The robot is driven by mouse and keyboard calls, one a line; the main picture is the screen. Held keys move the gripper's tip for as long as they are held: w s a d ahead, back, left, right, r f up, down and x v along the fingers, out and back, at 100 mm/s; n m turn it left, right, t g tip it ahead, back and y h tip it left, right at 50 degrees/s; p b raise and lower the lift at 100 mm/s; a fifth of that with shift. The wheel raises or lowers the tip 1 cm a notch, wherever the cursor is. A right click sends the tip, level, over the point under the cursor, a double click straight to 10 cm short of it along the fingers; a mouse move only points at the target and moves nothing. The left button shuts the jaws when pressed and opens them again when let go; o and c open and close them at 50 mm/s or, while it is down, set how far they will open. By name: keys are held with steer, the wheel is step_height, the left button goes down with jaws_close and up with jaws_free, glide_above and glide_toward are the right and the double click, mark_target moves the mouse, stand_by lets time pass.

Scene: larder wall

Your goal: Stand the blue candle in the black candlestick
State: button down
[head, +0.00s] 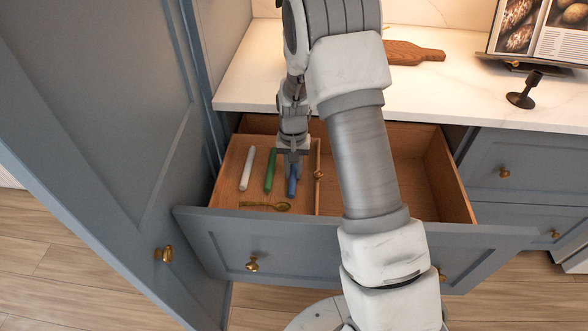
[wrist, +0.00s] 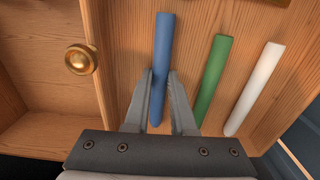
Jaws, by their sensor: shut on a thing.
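The blue candle (head: 293,183) lies in the left compartment of the open drawer. My gripper (head: 291,163) is over it, pointing down, and is shut on it. In the wrist view the blue candle (wrist: 162,70) runs between the two fingers of my gripper (wrist: 160,88), its far part extending beyond them. I cannot tell whether it is lifted off the drawer floor. The black candlestick (head: 523,92) stands upright and empty on the counter at the right, in front of the book stand.
A green candle (head: 270,170), a white candle (head: 247,168) and a brass spoon (head: 266,206) lie in the same compartment. A divider with a brass knob (head: 318,174) is close by. A wooden board (head: 412,53) lies on the counter (head: 450,90). A tall door (head: 110,130) stands at left.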

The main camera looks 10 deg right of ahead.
mark_target(293, 173)
stand_by(0.3)
step_height(293, 173, up, 18)
steer(key=p, duration=0.7)
steer(key=s+f+n+p, duration=0.2)
steer(key=s+n+p, duration=0.1)
steer(key=s, duration=0.4)
steer(key=shift+d+n+p, duration=0.2)
steer(key=shift+n+p, duration=0.1)
steer(key=shift+p, duration=0.45)
steer(key=shift+d, duration=0.1)
